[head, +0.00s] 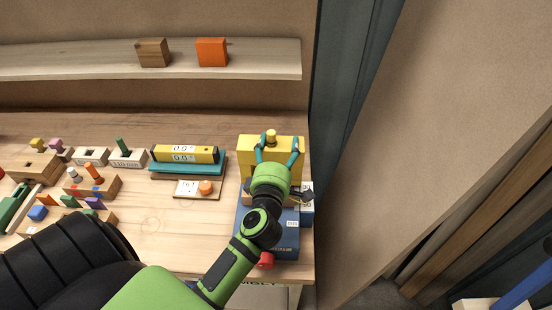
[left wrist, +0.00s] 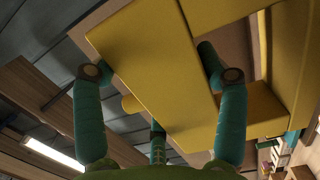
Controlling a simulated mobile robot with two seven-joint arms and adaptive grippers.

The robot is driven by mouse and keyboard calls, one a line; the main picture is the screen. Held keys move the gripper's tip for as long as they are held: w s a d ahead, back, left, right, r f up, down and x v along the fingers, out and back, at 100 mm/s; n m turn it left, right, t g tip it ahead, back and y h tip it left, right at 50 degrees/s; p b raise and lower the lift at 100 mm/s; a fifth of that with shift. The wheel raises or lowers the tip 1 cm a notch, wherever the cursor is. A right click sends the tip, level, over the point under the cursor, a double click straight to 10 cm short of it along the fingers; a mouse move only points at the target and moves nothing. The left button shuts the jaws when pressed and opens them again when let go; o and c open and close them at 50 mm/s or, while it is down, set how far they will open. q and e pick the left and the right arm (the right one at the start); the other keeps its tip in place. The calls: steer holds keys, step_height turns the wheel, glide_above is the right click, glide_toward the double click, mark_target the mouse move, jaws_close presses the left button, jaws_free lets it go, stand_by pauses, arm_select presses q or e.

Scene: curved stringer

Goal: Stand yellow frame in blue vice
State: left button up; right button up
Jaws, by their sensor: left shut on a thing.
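The yellow frame (head: 285,144) is upright at the right end of the bench, and a short yellow knob shows on top of it. My left gripper (head: 277,151) is shut on it, with teal fingers at either side. In the left wrist view the yellow frame (left wrist: 160,75) fills the middle, with the teal fingers of my left gripper (left wrist: 158,95) against it. The blue vice (head: 287,238) is at the bench's front right corner, partly hidden by my left arm. The frame's lower edge is hidden, so I cannot tell whether it touches the vice. My right gripper is not in view.
A yellow level (head: 185,153) on a teal base and a small board with an orange knob (head: 206,187) lie left of the frame. Several wooden blocks with coloured pegs (head: 91,184) fill the bench's left. A shelf (head: 100,60) with two blocks runs behind.

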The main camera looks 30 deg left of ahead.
arm_select(q)
steer(key=shift+a+f, duration=0.1)
steer(key=shift+a, duration=0.25)
steer(key=shift+f, duration=0.4)
step_height(320, 180, down, 3)
steer(key=shift+r+b, duration=0.2)
steer(key=shift+b, duration=0.6)
steer(key=shift+f, duration=0.3)
steer(key=shift+w, duration=0.1)
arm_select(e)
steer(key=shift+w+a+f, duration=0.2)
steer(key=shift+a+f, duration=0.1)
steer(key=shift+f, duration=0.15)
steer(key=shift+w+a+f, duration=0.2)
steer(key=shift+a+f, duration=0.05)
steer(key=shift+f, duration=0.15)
arm_select(q)
steer(key=shift+f, duration=0.2)
steer(key=o, duration=1.5)
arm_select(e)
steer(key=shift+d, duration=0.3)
